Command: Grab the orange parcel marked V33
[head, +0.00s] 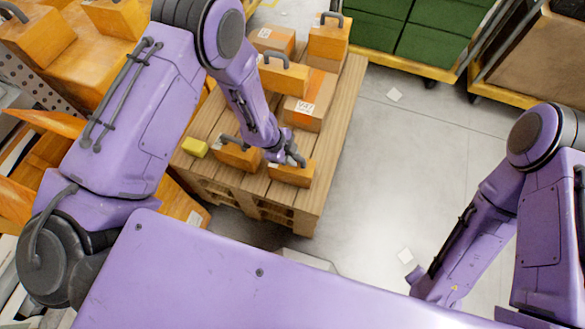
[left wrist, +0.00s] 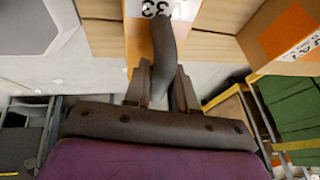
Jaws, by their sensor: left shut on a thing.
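The orange parcel (head: 292,174) sits at the front right corner of a wooden pallet (head: 339,120). In the left wrist view the parcel (left wrist: 135,42) shows a white label reading "33"; the part before those digits is not readable. A dark curved handle (left wrist: 163,45) stands up from it. My left gripper (head: 288,157) is at the parcel's top, its fingers (left wrist: 162,84) on either side of the handle and shut on it. The gripper hides part of the handle in the head view. My right arm hangs at the right; its gripper is not in view.
Another orange handled parcel (head: 237,157) stands just left of it, with a small yellow block (head: 195,147) beyond. A larger labelled box (head: 309,108) and more handled parcels (head: 329,38) stand behind. Green crates (head: 430,40) on a cart are at the back.

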